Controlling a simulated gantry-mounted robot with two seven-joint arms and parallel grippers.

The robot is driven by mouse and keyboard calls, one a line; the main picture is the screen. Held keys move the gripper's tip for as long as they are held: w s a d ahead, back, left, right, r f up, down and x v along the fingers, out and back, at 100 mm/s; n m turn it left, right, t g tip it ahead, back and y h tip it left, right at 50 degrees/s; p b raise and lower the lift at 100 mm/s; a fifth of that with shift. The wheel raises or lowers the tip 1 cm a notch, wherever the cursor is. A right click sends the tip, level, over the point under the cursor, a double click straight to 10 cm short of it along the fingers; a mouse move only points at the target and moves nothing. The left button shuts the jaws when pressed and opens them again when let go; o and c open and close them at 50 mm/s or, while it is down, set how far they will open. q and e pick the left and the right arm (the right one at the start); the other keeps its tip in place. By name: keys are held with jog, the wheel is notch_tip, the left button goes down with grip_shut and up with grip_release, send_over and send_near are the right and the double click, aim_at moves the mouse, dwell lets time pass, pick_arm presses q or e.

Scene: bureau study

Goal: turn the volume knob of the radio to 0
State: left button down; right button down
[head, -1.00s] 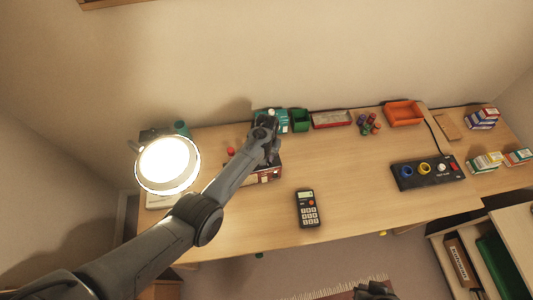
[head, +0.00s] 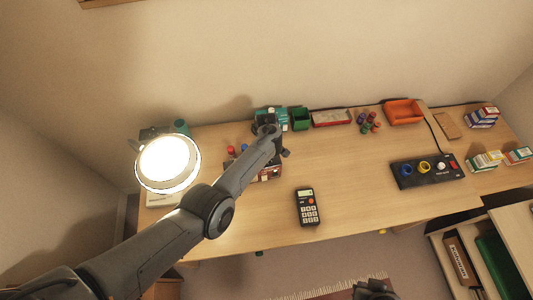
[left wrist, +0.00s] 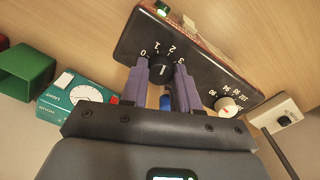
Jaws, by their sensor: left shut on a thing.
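The radio (head: 268,174) stands on the desk, mostly hidden by my left arm in the head view. In the left wrist view, its dark front panel (left wrist: 205,77) shows the black volume knob (left wrist: 161,66) with a white pointer line. Numbers 0 to 3 are readable around the knob; the pointer seems to face between 1 and 2. My left gripper (left wrist: 160,80) has its purple fingers on either side of the knob, shut on it. My right gripper (head: 374,290) is at the bottom edge of the head view, away from the desk; its jaws are unclear.
A white tuning knob (left wrist: 228,106) sits on the same panel. A teal timer box (left wrist: 80,97) and a green bin (left wrist: 25,70) are near the gripper. A lit lamp (head: 168,164) stands left, a calculator (head: 307,207) in front. The desk's middle is clear.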

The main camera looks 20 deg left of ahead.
pick_arm(q)
jog(key=n, duration=0.3)
jog(key=shift+f+b, duration=0.1)
jog(key=shift+b, duration=0.25)
jog(key=n+b, duration=0.1)
jog(key=n, duration=0.2)
jog(key=shift+n, duration=0.3)
jog(key=n+b, duration=0.2)
jog(key=n, duration=0.3)
jog(key=shift+b, duration=0.3)
jog(key=shift+n+b, duration=0.45)
jog(key=shift+n, duration=0.45)
jog(key=c, duration=0.8)
grip_release()
